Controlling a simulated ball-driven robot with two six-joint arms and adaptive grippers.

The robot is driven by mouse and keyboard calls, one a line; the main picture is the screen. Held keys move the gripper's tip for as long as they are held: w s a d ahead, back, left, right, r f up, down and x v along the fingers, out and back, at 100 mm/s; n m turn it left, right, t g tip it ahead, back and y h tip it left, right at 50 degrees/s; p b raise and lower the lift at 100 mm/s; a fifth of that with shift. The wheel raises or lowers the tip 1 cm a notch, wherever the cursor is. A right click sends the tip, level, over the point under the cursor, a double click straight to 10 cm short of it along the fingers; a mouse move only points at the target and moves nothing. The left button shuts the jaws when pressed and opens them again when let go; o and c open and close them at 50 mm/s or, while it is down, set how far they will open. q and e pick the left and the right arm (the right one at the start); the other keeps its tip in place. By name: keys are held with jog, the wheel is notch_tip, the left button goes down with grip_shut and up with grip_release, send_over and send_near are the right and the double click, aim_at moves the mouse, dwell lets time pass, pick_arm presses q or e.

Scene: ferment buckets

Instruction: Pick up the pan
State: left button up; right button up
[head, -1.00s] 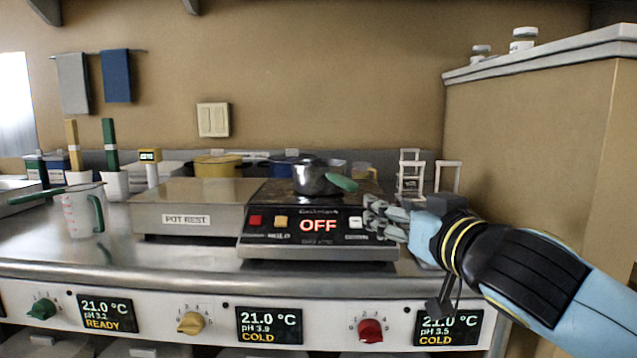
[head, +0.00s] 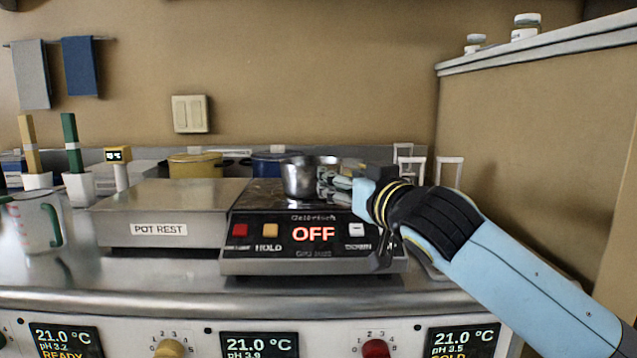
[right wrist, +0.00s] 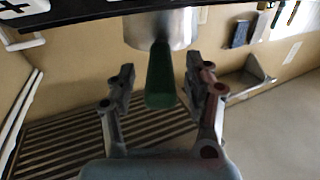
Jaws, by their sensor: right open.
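The pan (head: 299,178) is a small silver pan standing on the black hot plate (head: 312,232). In the head view its green handle is hidden behind my right gripper (head: 335,185). In the right wrist view the pan (right wrist: 172,30) is at the top and its green handle (right wrist: 161,78) points toward me, between the two fingers of my right gripper (right wrist: 158,85). The fingers are apart, with a gap on each side of the handle. My left gripper is not in view.
A flat box marked POT REST (head: 165,205) stands left of the hot plate. A yellow pot (head: 194,166) and a blue pot (head: 272,165) are behind. A clear measuring jug (head: 38,222) is at the left. White racks (head: 447,172) stand at the back right.

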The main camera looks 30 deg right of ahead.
jog(key=w, duration=0.3)
jog(key=shift+w+d+f, duration=0.1)
jog(key=shift+d+f, duration=0.05)
jog(key=shift+d, duration=0.05)
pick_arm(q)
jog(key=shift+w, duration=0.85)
pick_arm(e)
jog(key=c, duration=0.4)
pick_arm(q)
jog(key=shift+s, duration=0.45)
pick_arm(e)
grip_shut()
